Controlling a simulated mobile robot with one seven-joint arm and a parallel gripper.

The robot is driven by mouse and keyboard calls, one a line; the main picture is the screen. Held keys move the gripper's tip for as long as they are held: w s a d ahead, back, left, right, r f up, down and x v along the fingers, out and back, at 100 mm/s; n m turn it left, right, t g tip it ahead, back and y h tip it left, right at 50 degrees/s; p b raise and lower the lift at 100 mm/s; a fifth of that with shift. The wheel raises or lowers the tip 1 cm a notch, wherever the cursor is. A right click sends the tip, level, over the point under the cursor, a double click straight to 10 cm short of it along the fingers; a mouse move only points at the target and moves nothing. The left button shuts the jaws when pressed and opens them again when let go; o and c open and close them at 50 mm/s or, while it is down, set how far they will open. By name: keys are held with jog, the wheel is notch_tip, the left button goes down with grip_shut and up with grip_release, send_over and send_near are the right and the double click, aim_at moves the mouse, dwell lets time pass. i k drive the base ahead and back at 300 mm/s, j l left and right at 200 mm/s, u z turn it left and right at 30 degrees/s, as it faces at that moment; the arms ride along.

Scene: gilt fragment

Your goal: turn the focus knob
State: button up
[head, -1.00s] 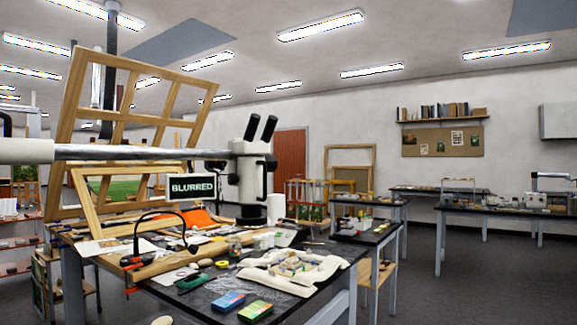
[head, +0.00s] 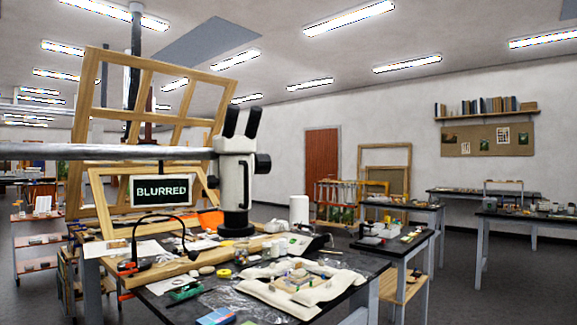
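A white stereo microscope (head: 235,182) with two black eyepieces (head: 241,121) hangs on a grey horizontal boom (head: 85,152) over the cluttered bench. A dark round knob (head: 263,163) sticks out on the right side of its body and looks like the focus knob. A dark sign (head: 160,190) left of the microscope reads "BLURRED". The microscope's black lower end is just above or at the bench things; I cannot tell if it touches. My gripper is not in view.
The bench (head: 352,290) carries a white padded cloth (head: 305,287) with small pieces, jars, a blue box (head: 216,316) and a thin black bent lamp. A wooden frame (head: 98,105) stands behind. Open floor (head: 460,290) lies to the right, past a small side table (head: 400,247).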

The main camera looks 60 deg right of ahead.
aim_at(262, 161)
jog(key=k+l+z, duration=0.1)
jog(key=l, duration=0.75)
jog(key=k+l+z, duration=0.1)
jog(key=l, duration=0.75)
jog(key=k+l+z, duration=0.1)
jog(key=l, duration=0.8)
jog(key=k+l+z, duration=0.1)
jog(key=l, duration=0.75)
jog(key=k, duration=0.05)
